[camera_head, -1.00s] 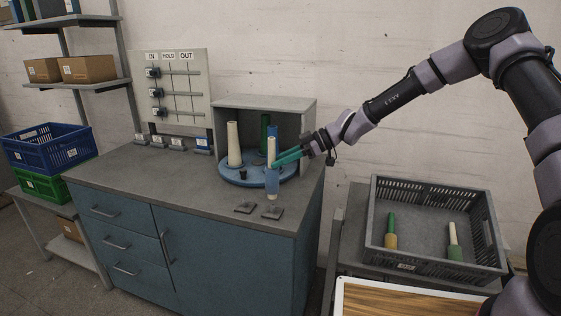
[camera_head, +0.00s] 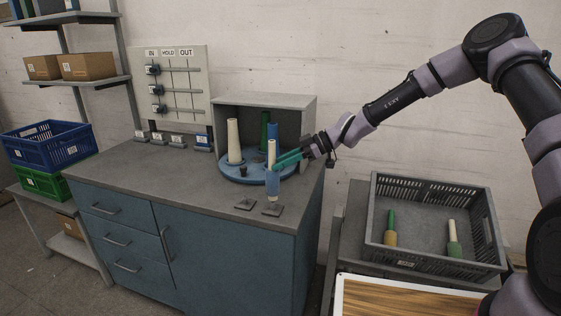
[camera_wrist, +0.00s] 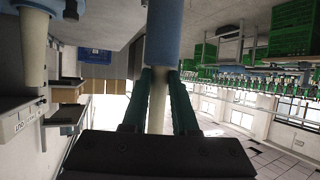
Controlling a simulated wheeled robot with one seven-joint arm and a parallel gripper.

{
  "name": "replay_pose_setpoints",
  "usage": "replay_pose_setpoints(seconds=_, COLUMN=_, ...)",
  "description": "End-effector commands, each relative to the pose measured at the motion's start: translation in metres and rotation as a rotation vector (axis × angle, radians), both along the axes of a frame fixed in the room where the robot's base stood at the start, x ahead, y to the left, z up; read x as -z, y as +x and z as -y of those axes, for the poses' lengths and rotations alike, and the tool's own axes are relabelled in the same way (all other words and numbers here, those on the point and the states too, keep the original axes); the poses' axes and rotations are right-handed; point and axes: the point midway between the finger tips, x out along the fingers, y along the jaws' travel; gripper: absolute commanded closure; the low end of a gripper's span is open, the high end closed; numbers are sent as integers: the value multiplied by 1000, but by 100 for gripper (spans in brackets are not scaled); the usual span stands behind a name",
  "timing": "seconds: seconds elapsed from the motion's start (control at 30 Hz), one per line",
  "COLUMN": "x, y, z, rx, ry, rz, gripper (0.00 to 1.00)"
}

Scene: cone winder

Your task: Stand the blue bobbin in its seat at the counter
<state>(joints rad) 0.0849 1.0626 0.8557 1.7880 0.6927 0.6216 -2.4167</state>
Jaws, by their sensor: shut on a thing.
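The blue bobbin (camera_head: 272,184), a cream tube with a blue band on its lower part, stands upright in the grasp of my gripper (camera_head: 276,162). The green fingers are shut on the cream part, above the blue. In the wrist view the blue band (camera_wrist: 164,35) rises beyond the fingertips (camera_wrist: 159,74). The bobbin's lower end is at a small dark seat plate (camera_head: 272,210) near the counter's front right edge. I cannot tell whether it touches the plate. A second seat plate (camera_head: 245,204) lies bare to its left.
A blue turntable (camera_head: 238,179) with cream, green and blue cones stands close behind the bobbin, under a grey hood (camera_head: 300,112). A grey crate (camera_head: 385,262) with two bobbins is at the right. The counter (camera_head: 150,172) is clear at its left front.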

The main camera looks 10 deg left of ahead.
Motion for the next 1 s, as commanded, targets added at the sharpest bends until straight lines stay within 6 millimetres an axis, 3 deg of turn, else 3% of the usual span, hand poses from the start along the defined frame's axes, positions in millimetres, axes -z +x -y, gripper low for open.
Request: replay_pose_setpoints(seconds=1.0, x=25, y=0, z=0, rx=0, ry=1, rz=0, gripper=100)
